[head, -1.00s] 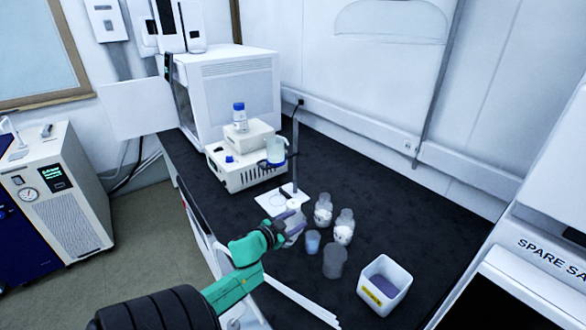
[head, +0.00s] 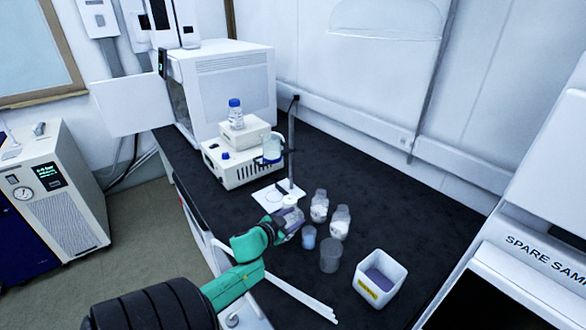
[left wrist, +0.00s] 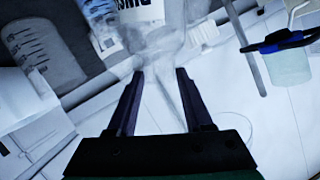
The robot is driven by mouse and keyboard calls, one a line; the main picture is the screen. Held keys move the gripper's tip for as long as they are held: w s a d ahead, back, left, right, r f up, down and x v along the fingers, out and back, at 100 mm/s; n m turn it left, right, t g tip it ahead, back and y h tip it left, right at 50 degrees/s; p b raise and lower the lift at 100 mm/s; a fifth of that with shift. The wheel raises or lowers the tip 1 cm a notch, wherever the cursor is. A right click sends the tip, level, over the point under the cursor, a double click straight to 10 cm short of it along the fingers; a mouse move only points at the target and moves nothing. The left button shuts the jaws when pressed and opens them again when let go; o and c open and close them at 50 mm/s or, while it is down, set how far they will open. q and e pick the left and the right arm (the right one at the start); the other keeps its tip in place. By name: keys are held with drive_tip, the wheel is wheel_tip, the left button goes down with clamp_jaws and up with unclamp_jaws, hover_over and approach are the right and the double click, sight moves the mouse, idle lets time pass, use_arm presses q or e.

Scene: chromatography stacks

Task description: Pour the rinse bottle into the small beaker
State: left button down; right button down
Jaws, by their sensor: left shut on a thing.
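My left gripper (head: 287,230) is shut on a clear bottle (head: 290,213), which I take as the rinse bottle. In the left wrist view, the bottle (left wrist: 165,45) shows as a blurred, see-through shape at my fingertips (left wrist: 162,75). In the head view it looks close to upright; its exact tilt and its base are hard to tell. The small beaker (head: 308,238), with pale blue contents, stands on the dark bench just right of my gripper, apart from the bottle. My right gripper is not in view.
Two clear bottles (head: 319,206) (head: 340,222) stand behind the small beaker. A larger grey beaker (head: 330,256) stands in front of it. A white tub (head: 398,270) is further right. A stand (head: 291,150) with a clamped vessel (head: 271,148) rises behind. The back right bench is clear.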

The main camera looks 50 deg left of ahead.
use_arm(q)
drive_tip(key=shift+w+r+p, duration=0.1)
drive_tip(key=shift+p, duration=0.2)
drive_tip(key=shift+g, duration=0.3)
drive_tip(key=shift+d+m+p, duration=0.1)
drive_tip(key=shift+m+p, duration=0.2)
drive_tip(key=shift+m, duration=0.1)
drive_tip(key=shift+f, duration=0.25)
drive_tip(key=shift+w, duration=0.1)
